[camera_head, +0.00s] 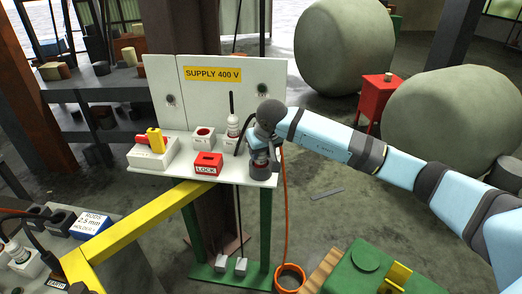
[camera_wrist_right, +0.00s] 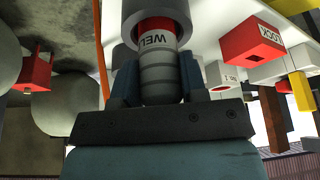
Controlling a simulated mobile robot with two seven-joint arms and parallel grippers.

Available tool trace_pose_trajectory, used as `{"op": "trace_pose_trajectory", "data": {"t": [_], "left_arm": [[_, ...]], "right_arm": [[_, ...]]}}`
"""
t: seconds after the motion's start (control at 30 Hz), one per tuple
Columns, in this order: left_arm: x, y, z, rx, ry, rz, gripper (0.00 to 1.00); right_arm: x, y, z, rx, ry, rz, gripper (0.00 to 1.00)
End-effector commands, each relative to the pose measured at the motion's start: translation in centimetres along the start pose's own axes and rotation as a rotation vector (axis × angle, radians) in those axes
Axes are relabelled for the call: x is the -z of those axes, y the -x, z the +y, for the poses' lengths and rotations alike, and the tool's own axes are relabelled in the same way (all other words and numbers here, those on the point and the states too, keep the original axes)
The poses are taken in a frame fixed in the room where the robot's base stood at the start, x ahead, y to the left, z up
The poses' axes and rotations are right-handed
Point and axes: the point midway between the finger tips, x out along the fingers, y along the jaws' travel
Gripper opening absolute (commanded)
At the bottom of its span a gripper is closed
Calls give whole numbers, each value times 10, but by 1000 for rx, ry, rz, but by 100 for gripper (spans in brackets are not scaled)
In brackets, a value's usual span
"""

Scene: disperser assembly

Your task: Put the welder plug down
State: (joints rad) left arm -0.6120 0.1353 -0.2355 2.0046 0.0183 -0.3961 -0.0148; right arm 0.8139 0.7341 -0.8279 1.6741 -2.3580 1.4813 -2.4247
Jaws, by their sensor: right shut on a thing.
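The welder plug (camera_wrist_right: 158,75) is a grey ribbed cylinder with a red band and a white label reading "WEL". My right gripper (camera_wrist_right: 155,92) is shut around its ribbed body in the wrist view. The plug's far end meets a wider dark grey cylinder (camera_wrist_right: 155,12); I cannot tell how deep it sits. In the head view the right gripper (camera_head: 262,142) is over the front right corner of the white table (camera_head: 190,184), and the plug (camera_head: 260,157) stands roughly upright under it, partly hidden. My left gripper is not in view.
On the table stand a red LOCK box (camera_head: 208,164), a red-ringed socket (camera_head: 203,137), a white plug (camera_head: 233,126) with a dark cable, and a switch box with a yellow handle (camera_head: 155,140). An orange cable (camera_head: 285,210) hangs beside the table's right edge.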

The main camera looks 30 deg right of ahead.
Motion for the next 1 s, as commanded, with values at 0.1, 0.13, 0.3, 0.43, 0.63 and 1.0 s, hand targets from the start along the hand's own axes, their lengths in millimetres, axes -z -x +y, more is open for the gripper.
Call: {"op": "trace_pose_trajectory", "data": {"t": [0.1,0.13,0.3,0.43,0.63,1.0], "left_arm": [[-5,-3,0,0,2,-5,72],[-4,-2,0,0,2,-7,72],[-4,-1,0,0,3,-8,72],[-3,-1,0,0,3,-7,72],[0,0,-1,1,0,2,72],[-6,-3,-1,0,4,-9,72]], "right_arm": [[-2,-4,0,0,0,1,10],[-1,-3,0,0,0,0,46],[-1,-3,0,0,0,0,65],[-1,-2,0,0,0,0,65],[1,8,0,0,0,2,65],[1,84,0,0,0,4,65]]}}
